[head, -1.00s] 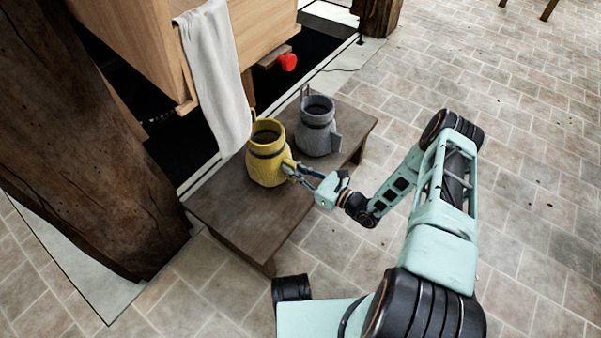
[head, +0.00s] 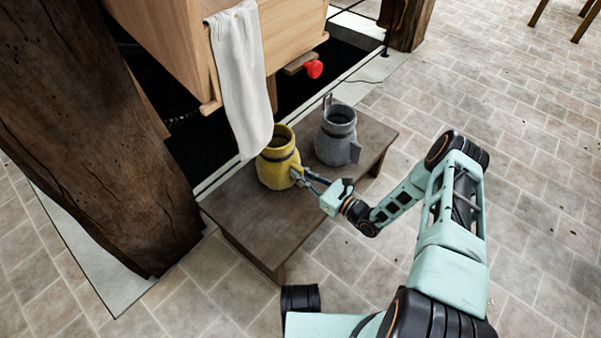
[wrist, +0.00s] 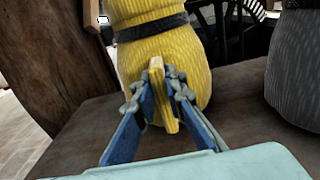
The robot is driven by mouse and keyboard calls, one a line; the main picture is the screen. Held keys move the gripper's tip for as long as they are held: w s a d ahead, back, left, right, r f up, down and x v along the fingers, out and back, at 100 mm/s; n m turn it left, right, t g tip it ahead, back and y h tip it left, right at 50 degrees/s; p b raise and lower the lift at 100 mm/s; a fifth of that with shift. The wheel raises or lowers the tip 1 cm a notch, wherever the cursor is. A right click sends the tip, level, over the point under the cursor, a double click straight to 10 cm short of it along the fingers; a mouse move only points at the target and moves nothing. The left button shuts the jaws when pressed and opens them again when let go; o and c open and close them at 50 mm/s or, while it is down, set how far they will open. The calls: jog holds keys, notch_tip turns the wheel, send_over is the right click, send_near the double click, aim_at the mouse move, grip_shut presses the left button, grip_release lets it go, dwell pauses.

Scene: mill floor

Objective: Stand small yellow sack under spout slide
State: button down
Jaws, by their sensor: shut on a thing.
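The yellow sack (head: 277,163) is upright with an open top and a dark band round its neck. It is at the bench, close to the lower end of the hanging white cloth (head: 240,80). My gripper (head: 301,175) is shut on the tab on the sack's near side. The wrist view shows the yellow tab (wrist: 162,95) between the blue fingers (wrist: 150,115). I cannot tell whether the sack's base touches the bench. A slide with a red knob (head: 314,69) sticks out under the wooden bin, behind and right of the sack.
A grey sack (head: 336,140) stands on the low bench (head: 250,218), right of the yellow one. The wooden bin (head: 240,35) overhangs the bench's back. A thick timber post (head: 90,140) rises at left. Tiled floor (head: 520,150) is open at right.

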jog(key=c, duration=1.9)
grip_release()
jog(key=shift+d, duration=0.1)
jog(key=v, duration=1.2)
